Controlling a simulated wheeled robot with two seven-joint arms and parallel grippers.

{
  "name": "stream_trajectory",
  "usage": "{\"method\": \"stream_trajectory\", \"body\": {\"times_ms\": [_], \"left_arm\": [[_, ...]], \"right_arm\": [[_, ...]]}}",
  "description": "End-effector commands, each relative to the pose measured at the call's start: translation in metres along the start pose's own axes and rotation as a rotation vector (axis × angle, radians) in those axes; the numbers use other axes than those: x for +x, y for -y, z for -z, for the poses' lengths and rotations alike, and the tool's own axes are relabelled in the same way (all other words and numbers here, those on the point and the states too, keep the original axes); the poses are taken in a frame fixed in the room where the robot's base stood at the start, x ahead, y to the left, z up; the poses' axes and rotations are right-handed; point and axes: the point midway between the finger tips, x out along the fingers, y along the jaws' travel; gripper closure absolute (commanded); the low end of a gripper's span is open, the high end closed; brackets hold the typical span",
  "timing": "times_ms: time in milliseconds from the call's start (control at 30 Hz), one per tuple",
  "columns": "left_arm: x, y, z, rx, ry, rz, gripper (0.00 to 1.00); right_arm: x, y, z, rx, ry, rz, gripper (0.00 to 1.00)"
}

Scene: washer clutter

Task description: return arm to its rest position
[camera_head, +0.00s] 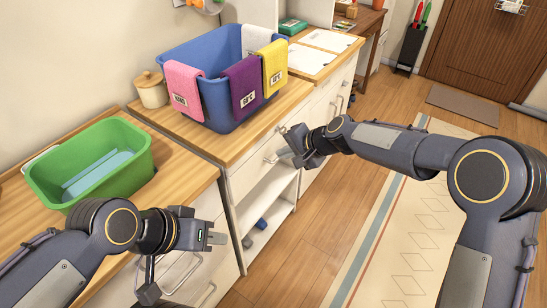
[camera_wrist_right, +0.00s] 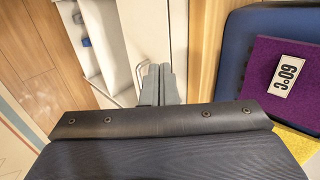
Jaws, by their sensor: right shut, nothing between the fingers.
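My right arm reaches in from the right of the head view. Its gripper (camera_head: 284,130) is beside the front of the counter, just below the blue basket. In the right wrist view the two grey fingers (camera_wrist_right: 160,84) are together with nothing between them. A cabinet handle shows close by their tips; I cannot tell whether they touch it. My left gripper (camera_head: 220,238) is at the lower left, in front of the cabinet below the green tub. It seems to hold nothing, but its finger gap does not show clearly.
A blue basket (camera_head: 191,53) with pink, purple, yellow and white cloths stands on the wooden counter. A green tub (camera_head: 145,170) holds something light blue. Floor and rug (camera_head: 400,240) are clear.

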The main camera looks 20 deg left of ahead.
Motion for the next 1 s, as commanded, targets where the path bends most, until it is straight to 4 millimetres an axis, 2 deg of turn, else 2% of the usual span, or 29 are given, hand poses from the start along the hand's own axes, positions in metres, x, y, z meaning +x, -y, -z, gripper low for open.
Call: {"method": "stream_trajectory", "body": {"times_ms": [100,367,467,567,667,733,800,900,1000], "left_arm": [[0.001,0.001,-0.001,0.0,-0.001,0.0,0.75],[0.002,0.001,-0.001,0.0,0.0,0.0,0.75],[0.001,0.0,-0.001,0.0,0.0,0.0,0.75],[0.0,0.0,0.0,0.0,0.0,0.0,0.75],[-0.001,-0.001,0.0,0.0,0.0,0.0,0.75],[-0.002,-0.001,0.001,0.0,0.0,0.0,0.75],[-0.002,-0.001,0.001,0.0,0.0,0.0,0.75],[-0.003,-0.002,0.002,0.0,0.0,0.0,0.75],[-0.004,-0.002,0.002,0.0,0.0,0.0,0.75]], "right_arm": [[-0.015,0.0,0.001,-0.001,0.0,-0.001,1.0],[-0.025,-0.001,0.0,-0.002,-0.001,-0.002,1.0],[-0.044,-0.002,0.004,-0.015,-0.014,-0.004,1.0],[-0.09,-0.01,0.006,-0.05,-0.044,-0.016,1.0],[-0.153,-0.029,0.003,-0.099,-0.085,-0.042,1.0],[-0.197,-0.046,-0.007,-0.135,-0.115,-0.068,1.0],[-0.236,-0.067,-0.02,-0.167,-0.144,-0.097,1.0],[-0.284,-0.098,-0.046,-0.206,-0.184,-0.142,1.0],[-0.322,-0.131,-0.078,-0.24,-0.222,-0.192,1.0]]}}
